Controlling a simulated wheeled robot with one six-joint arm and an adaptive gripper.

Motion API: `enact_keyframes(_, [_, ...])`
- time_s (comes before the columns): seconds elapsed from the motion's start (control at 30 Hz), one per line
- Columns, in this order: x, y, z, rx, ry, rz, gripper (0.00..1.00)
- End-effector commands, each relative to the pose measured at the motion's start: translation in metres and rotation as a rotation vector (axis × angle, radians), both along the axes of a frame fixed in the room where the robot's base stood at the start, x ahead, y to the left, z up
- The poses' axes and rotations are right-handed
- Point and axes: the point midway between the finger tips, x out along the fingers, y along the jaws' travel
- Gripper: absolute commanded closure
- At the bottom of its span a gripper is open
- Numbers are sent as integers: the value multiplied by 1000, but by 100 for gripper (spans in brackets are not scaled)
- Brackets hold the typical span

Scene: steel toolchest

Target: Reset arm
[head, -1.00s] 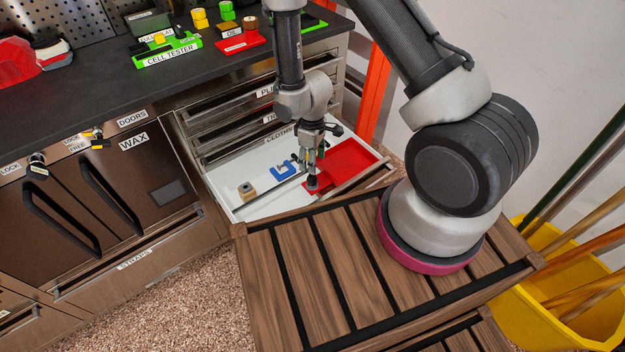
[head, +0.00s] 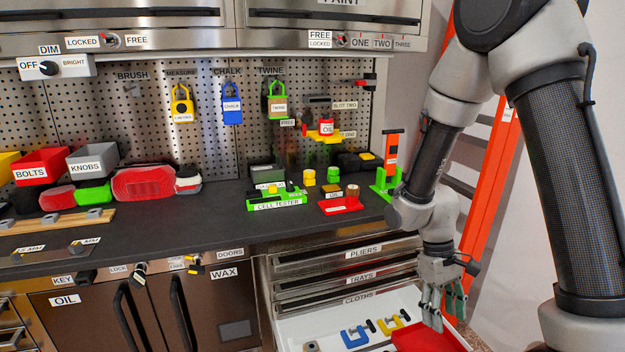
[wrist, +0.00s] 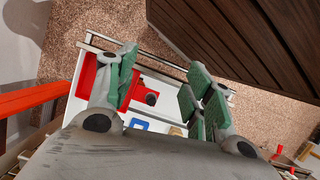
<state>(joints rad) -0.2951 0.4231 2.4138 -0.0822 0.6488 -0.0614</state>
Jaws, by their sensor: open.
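My gripper (head: 440,305) hangs fingers-down above the right side of the open white drawer (head: 293,331). Its green-padded fingers (wrist: 160,82) are spread apart with nothing between them. Below it in the drawer is a red tray (head: 425,340). The wrist view shows the red tray (wrist: 88,76) with a small dark round object (wrist: 151,98) by it. A blue clamp-like piece (head: 354,338) and a yellow one (head: 393,322) lie left of the red tray.
A dark worktop (head: 220,213) carries a green cell tester (head: 276,200), a red oil stand (head: 340,204) and bins. The wooden slatted top (wrist: 240,45) is near the drawer in the wrist view.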

Motion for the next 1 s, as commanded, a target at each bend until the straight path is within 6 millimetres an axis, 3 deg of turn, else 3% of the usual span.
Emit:
enact_keyframes(0.03, [-2, -5, 27, 5, -31, -40, 48])
enact_keyframes(0.2, [-25, -24, 103, 26, -119, -159, 48])
enact_keyframes(0.5, [-73, -52, 203, 107, -382, -319, 48])
enact_keyframes(0.8, [-96, -71, 262, 161, -674, -396, 48])
enact_keyframes(1.0, [-99, -76, 269, 160, -710, -417, 48])
